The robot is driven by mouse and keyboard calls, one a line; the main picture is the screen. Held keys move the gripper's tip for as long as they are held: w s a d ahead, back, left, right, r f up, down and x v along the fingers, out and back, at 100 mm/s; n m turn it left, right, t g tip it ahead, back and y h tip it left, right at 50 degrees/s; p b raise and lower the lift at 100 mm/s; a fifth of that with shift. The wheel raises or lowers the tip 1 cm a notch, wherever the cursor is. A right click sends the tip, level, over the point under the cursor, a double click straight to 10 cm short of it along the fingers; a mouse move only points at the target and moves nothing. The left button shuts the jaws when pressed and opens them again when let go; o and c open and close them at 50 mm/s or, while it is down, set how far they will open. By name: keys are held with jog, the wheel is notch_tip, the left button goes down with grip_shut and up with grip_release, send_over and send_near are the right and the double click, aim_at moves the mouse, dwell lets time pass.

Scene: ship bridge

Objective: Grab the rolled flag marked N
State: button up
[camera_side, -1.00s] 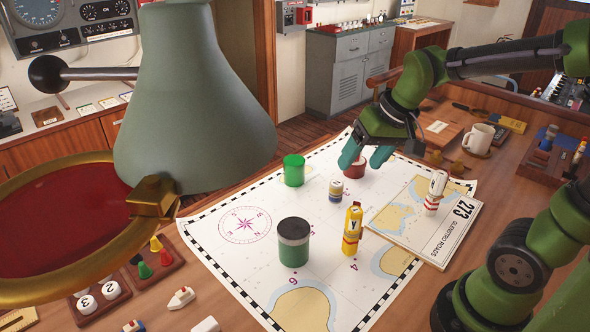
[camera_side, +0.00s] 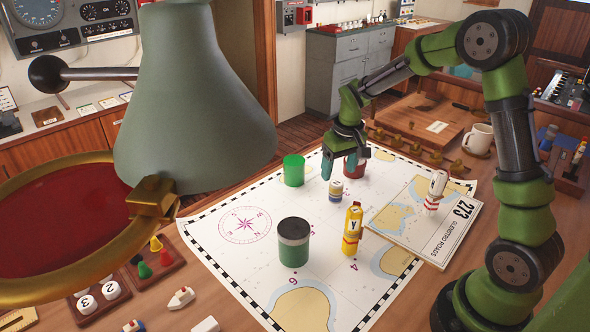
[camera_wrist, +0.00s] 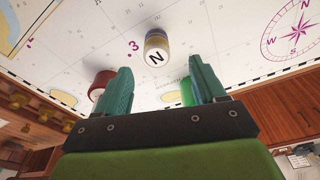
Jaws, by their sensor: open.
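The rolled flag marked N (camera_wrist: 157,50) stands upright on the chart, a short cylinder with a white top bearing a black N and yellow and blue on its side. In the side view the small flag (camera_side: 336,190) stands in the middle of the chart, just below my gripper (camera_side: 340,166). In the wrist view my gripper (camera_wrist: 163,90) is open with nothing between its teal fingers, and the N flag lies ahead, between the lines of the fingers. The yellow rolled flag marked Y (camera_side: 352,228) stands nearer the camera. A white and red rolled flag (camera_side: 436,190) stands on the booklet.
A green cup (camera_side: 294,170) stands left of the gripper and a red cup (camera_side: 355,167) close on its right. A dark-lidded green canister (camera_side: 293,243) stands in front. The booklet marked 273 (camera_side: 446,238) lies on the chart's right side. A large lamp (camera_side: 190,100) fills the left foreground.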

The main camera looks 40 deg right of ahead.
aim_at(337, 183)
jog(key=f, duration=0.5)
jog(key=w+d+f, duration=0.1)
jog(key=f, duration=0.2)
jog(key=shift+w+f, duration=0.1)
jog(key=shift+f, duration=0.05)
jog(key=c, duration=1.1)
